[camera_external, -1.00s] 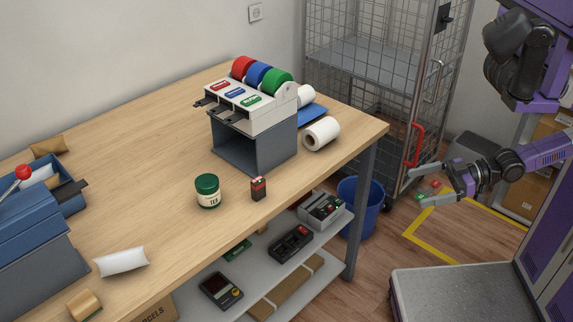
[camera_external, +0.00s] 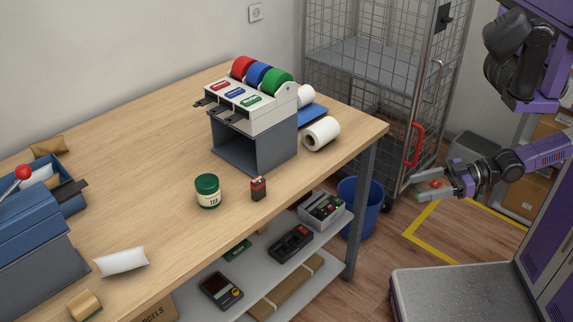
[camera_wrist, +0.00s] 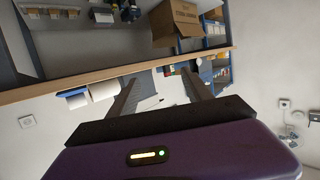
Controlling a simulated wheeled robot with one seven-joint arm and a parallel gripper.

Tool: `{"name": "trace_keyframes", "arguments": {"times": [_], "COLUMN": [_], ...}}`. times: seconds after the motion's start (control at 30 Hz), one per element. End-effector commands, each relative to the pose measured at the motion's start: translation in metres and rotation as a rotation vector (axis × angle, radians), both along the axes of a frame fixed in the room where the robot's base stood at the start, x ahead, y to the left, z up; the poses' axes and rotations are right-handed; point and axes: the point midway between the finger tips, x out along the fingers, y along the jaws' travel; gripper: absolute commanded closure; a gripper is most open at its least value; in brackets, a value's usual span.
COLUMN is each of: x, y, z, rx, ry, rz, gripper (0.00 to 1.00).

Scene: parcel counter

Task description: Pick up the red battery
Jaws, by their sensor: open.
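A small upright block with a red top and dark lower part, which looks like the red battery (camera_external: 258,188), stands on the wooden counter (camera_external: 165,150) near its front edge, just right of a green-lidded jar (camera_external: 207,191). My gripper (camera_external: 418,187) is open and empty, off the right end of the counter and well apart from the battery. In the wrist view my gripper (camera_wrist: 160,84) shows two spread dark fingers with nothing held between them. I cannot make out the battery in that view.
A dispenser with coloured rolls (camera_external: 253,105) and a white paper roll (camera_external: 321,133) stand behind the battery. A lower shelf holds devices (camera_external: 290,243). A blue bin (camera_external: 360,205) and wire cage (camera_external: 375,90) are by the counter's right end. Small red pieces (camera_external: 436,184) show behind my fingers.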

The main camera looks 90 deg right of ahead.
Motion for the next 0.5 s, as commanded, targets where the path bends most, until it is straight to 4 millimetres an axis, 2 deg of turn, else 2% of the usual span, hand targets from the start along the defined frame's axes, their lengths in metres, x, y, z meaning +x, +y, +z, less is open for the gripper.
{"name": "trace_keyframes", "arguments": {"times": [0.17, 0.37, 0.5], "x": [0.020, 0.071, 0.113], "y": [0.010, 0.029, 0.041], "z": [-0.022, -0.070, -0.097], "rx": [-0.150, -0.530, -0.817], "ry": [0.026, 0.090, 0.130], "rz": [0.079, 0.257, 0.378], "gripper": [0.42, 0.42, 0.42]}}
